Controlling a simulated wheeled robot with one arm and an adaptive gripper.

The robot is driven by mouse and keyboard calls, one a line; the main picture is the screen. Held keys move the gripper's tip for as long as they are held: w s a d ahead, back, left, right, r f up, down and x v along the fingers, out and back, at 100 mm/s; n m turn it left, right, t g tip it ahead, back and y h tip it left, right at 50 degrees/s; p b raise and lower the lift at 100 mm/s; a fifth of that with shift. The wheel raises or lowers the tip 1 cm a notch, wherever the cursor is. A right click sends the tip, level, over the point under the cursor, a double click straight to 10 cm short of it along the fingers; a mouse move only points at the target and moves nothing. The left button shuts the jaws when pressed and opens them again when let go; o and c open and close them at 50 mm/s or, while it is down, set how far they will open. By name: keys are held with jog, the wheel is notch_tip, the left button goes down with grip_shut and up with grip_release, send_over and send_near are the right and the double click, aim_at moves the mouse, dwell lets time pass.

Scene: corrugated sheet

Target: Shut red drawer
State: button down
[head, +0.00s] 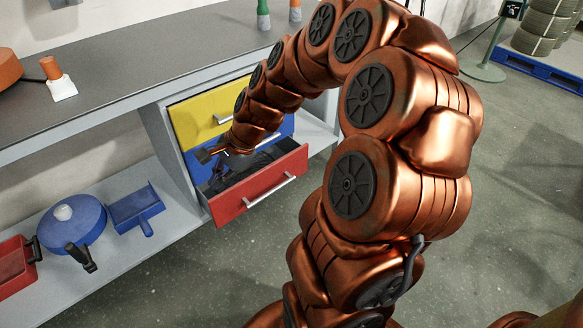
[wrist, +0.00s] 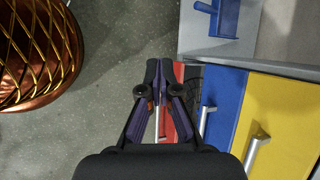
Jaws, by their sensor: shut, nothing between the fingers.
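The red drawer (head: 255,188) is the lowest of three in the cabinet and stands pulled out, with a silver bar handle on its front. Dark contents show inside it. In the wrist view, part of the red drawer (wrist: 183,120) shows beside and behind my fingers, with its handle partly hidden. My gripper (head: 217,162) is in front of the drawers, near the left part of the open red drawer. In the wrist view, my gripper (wrist: 160,78) has its fingertips together and holds nothing. I cannot tell if it touches the drawer.
The blue drawer (wrist: 222,106) and yellow drawer (head: 205,113) above look closed. A blue dustpan (head: 135,208), a blue round container (head: 72,222) and a red bin (head: 14,267) sit on the low shelf at left.

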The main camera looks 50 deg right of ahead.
jog(key=w+d+f+m+t+b, duration=0.35)
jog(key=d+f+m, duration=0.25)
jog(key=d, duration=0.4)
jog(key=s+d+f+m+t+h+b, duration=0.1)
jog(key=d+f+m+h+b, duration=0.1)
jog(key=d+f+m, duration=0.45)
jog(key=s+d+f+m+h+b, duration=0.1)
jog(key=d+f+m+h, duration=0.15)
jog(key=d, duration=0.75)
jog(key=s+d+f+m+t+h+b, duration=0.1)
jog(key=s+d+f+m+b, duration=0.15)
jog(key=d+m, duration=0.45)
jog(key=n+b, duration=0.2)
jog(key=b, duration=0.3)
send_near(287, 159)
jog(key=shift+g, duration=0.25)
jog(key=x, duration=0.5)
jog(key=shift+s+f, duration=0.2)
jog(key=shift+f, duration=0.25)
jog(key=shift+w+r, duration=0.15)
jog(key=shift+w, duration=0.6)
